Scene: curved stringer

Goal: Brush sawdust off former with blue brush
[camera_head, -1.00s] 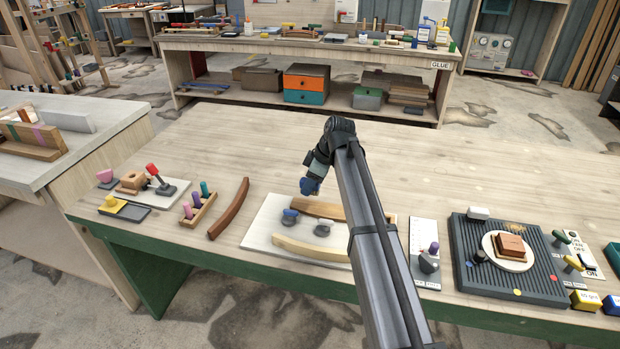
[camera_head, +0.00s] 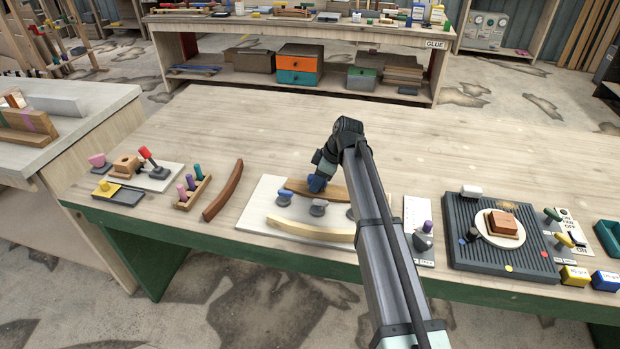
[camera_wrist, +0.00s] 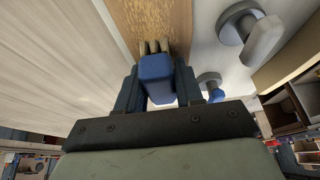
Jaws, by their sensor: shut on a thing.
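My gripper (camera_head: 318,180) is shut on the blue brush (camera_wrist: 156,76). The brush's blue handle sits between the fingers, and its tan bristles point at a brown curved wooden piece (camera_wrist: 145,18), apparently the former. In the head view this piece (camera_head: 338,189) lies along the back of a white board (camera_head: 256,217), partly covered by my gripper. The bristles look to be at its surface, but I cannot tell whether they press on it. Speckles show on the wood in the wrist view; I cannot tell sawdust from grain.
A paler curved strip (camera_head: 305,231) lies along the board's front. Grey clamp-like knobs (camera_head: 319,208) stand between the strips, close to my gripper. A dark curved strip (camera_head: 223,190) and a peg rack (camera_head: 192,192) are left; a ribbed black tray (camera_head: 480,260) is right. The rear tabletop is clear.

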